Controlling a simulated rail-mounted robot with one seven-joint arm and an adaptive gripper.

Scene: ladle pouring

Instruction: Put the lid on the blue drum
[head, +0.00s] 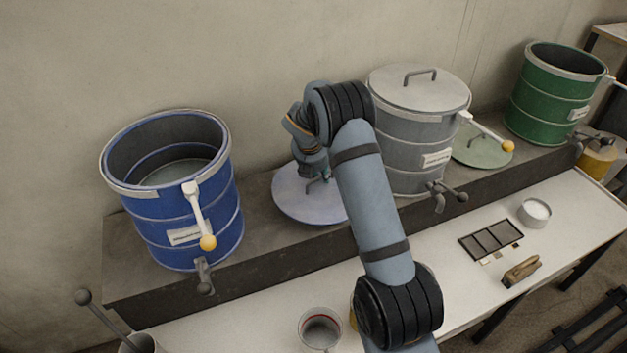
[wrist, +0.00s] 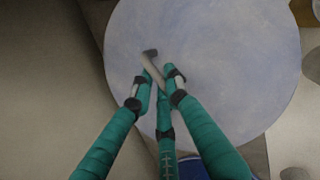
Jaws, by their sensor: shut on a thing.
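The blue drum (head: 190,227) stands open at the left of the raised ledge in the head view. A lever with a yellow ball end (head: 200,225) hangs on its front. A round pale blue lid (head: 293,199) lies on the ledge to the right of the drum, partly hidden by my arm. It fills much of the wrist view (wrist: 240,60). My gripper (head: 318,174) is over the lid, with its teal fingers (wrist: 158,78) shut on the lid's handle (wrist: 152,66). I cannot tell whether the lid is lifted off the ledge.
A grey drum (head: 405,150) with its lid on stands right of my arm. A green open drum (head: 545,105) and a green lid (head: 482,150) are farther right. A cup (head: 320,328), a dark tray (head: 491,240), a brush (head: 521,270) and a white-filled dish (head: 534,212) stand on the lower table.

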